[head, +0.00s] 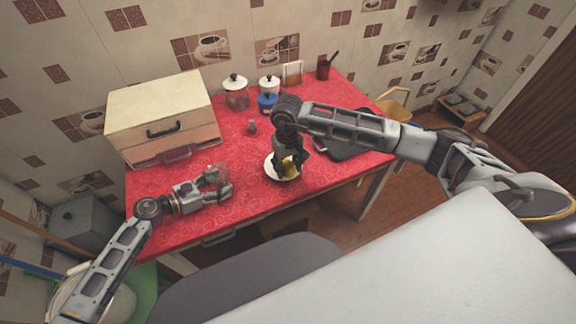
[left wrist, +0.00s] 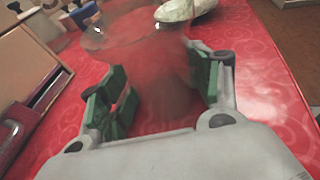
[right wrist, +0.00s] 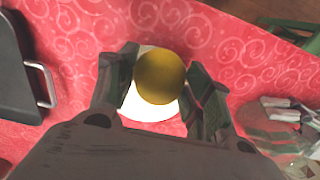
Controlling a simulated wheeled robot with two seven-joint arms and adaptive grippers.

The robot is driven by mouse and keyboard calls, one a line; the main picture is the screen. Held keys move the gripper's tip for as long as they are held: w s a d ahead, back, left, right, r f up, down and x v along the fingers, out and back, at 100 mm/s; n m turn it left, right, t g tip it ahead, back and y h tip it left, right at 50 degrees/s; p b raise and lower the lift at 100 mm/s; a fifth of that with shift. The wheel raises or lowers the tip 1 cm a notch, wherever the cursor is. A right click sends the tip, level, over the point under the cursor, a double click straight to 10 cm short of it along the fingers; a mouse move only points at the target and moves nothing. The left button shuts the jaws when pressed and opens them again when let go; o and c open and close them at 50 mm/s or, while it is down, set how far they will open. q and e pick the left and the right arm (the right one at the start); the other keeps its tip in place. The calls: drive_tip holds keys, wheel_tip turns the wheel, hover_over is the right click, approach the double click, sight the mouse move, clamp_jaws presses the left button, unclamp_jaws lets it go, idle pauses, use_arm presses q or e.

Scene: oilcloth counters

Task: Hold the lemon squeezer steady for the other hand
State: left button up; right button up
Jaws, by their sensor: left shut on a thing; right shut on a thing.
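The lemon squeezer (left wrist: 150,75) looks like a clear glass vessel; its exact shape is hard to make out. My left gripper (head: 224,190) is shut on it near the counter's front, and it also shows in the head view (head: 212,176). My right gripper (head: 290,170) points down and is shut on a yellow lemon (right wrist: 160,77), which also shows in the head view (head: 288,166). The lemon is over a white dish (head: 272,172), right of the squeezer. Whether the lemon touches the dish is unclear. The dish shows beneath it in the right wrist view (right wrist: 146,110).
A wooden bread box (head: 165,115) stands at the back left of the red counter (head: 165,195). A dark tray (right wrist: 20,75) lies at the right.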

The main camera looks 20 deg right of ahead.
drive_tip(key=w+a+r, duration=0.2)
drive_tip(key=a+r, duration=0.1)
drive_tip(key=a, duration=0.3)
drive_tip(key=w+a+r, duration=0.2)
drive_tip(key=a+r, duration=0.1)
drive_tip(key=a, duration=0.2)
wheel_tip(320, 180, up, 7)
hover_over(215, 167)
drive_tip(key=shift+f, duration=0.1)
drive_tip(key=shift+f, duration=0.25)
drive_tip(key=shift+f, duration=0.75)
drive_tip(key=shift+f, duration=0.1)
drive_tip(key=shift+f, duration=0.3)
drive_tip(key=shift+f, duration=1.25)
idle(1.0)
drive_tip(key=shift+r, duration=0.2)
drive_tip(key=shift+r, duration=0.85)
